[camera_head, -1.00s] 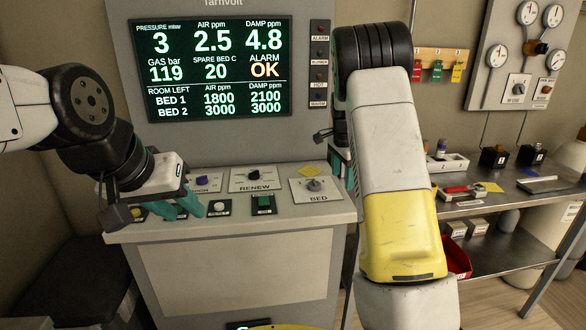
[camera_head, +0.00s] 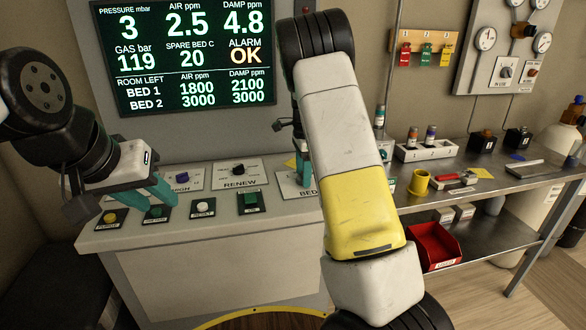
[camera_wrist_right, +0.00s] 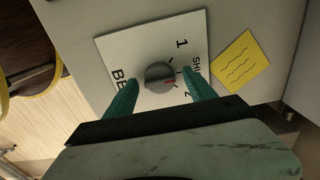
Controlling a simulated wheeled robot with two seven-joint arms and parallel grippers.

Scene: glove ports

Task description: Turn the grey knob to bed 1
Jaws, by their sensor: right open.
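The grey knob (camera_wrist_right: 160,76) sits on a white plate (camera_wrist_right: 112,48) marked BED, 1, SHUT and 2 in the right wrist view. A small red mark shows on the knob's side facing SHUT. My right gripper (camera_wrist_right: 161,92) is open, with one teal finger on each side of the knob; whether they touch it I cannot tell. In the head view my right gripper (camera_head: 303,172) is over the BED plate (camera_head: 288,184), and my arm hides the knob. My left gripper (camera_head: 158,188) hangs above the left part of the panel; its jaw gap is unclear.
A RENEW dial (camera_head: 238,169) and several push buttons, including a white one (camera_head: 203,207), lie left of the BED plate. A yellow note (camera_wrist_right: 240,62) is beside it. A bench (camera_head: 465,200) with bottles, a yellow cup (camera_head: 419,182) and a red bin (camera_head: 434,246) stands right.

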